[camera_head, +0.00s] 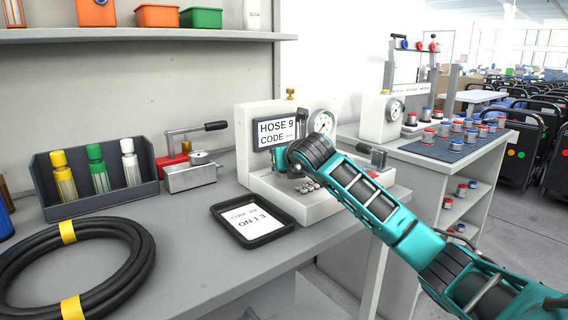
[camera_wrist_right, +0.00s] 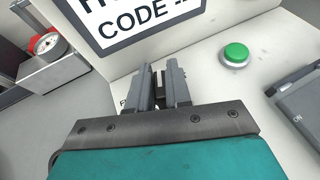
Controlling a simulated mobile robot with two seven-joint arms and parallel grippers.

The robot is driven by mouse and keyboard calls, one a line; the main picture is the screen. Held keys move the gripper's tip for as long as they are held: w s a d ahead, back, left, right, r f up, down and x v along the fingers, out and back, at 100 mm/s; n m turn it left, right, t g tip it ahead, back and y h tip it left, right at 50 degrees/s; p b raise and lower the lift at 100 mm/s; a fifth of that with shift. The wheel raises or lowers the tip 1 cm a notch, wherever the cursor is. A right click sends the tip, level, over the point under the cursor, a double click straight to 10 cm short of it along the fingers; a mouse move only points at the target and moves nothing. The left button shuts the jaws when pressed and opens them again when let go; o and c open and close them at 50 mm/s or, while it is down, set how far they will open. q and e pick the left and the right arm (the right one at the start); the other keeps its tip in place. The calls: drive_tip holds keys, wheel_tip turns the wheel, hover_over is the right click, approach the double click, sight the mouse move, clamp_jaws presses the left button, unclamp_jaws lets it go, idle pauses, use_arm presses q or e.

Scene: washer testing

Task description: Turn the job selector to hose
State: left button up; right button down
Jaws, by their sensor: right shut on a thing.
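The white tester (camera_head: 256,172) stands on the bench in the head view, with a display (camera_head: 276,131) reading "HOSE 9" and "CODE" followed by dashes. My right gripper (camera_head: 290,168) is at the tester's front, just under the display. In the right wrist view, its two grey fingers (camera_wrist_right: 162,72) are close together below the display (camera_wrist_right: 140,22) and shut on the job selector. The selector itself is almost wholly hidden by the fingers, so its pointer cannot be read. My left gripper is out of view.
A green button (camera_wrist_right: 236,54) lies right of the fingers. A black tray with a card (camera_head: 252,219), a coiled hose (camera_head: 140,255) and a bottle rack (camera_head: 68,210) are on the bench.

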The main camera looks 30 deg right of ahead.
drive_tip(key=shift+f, duration=0.1)
drive_tip(key=c, duration=1.1)
unclamp_jaws()
drive_tip(key=shift+c, duration=0.2)
use_arm(q)
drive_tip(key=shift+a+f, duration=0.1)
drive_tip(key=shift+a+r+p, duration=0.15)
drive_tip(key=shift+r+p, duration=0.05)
drive_tip(key=shift+p, duration=0.35)
use_arm(e)
drive_tip(key=v, duration=1.3)
drive_tip(key=shift+w, duration=0.1)
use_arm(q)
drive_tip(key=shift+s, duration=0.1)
